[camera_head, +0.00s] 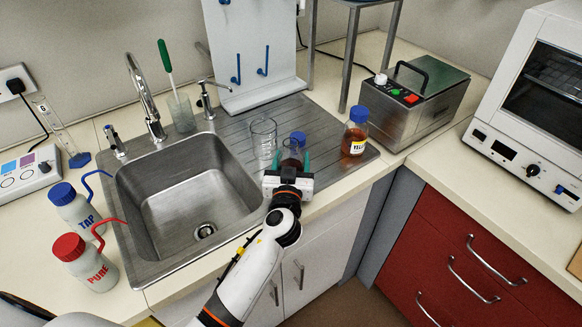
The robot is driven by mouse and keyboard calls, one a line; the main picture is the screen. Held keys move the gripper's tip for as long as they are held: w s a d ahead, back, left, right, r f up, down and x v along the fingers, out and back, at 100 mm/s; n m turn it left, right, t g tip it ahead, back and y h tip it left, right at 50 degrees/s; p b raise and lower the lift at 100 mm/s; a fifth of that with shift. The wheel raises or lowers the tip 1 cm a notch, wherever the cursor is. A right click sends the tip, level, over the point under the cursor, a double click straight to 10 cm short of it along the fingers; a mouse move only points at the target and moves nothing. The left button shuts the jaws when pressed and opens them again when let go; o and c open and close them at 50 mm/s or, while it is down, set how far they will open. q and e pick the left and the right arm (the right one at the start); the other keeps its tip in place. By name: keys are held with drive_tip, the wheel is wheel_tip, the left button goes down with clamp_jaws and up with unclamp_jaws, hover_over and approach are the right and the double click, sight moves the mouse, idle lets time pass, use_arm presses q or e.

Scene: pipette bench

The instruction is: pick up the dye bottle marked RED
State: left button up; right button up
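A dye bottle (291,156) with a blue cap and dark red-brown contents stands on the ribbed drainboard, right of the sink. Its label and lower part are hidden behind my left gripper (291,163). The gripper's teal fingers are on either side of the bottle; I cannot tell whether they press on it. A second dye bottle (355,138), with a blue cap, brown-orange contents and a label that seems to begin "YEL", stands to the right, clear of the gripper. My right gripper is not in view.
A glass beaker (263,138) stands close left of the gripped-at bottle. A peg board (249,50) is behind, a metal water bath (420,105) to the right. The sink (190,190) and wash bottles TAP (76,212) and PURE (88,264) are left.

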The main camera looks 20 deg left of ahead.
use_arm(q)
drive_tip(key=c, duration=0.5)
drive_tip(key=shift+r, duration=0.15)
drive_tip(key=shift+c, duration=0.2)
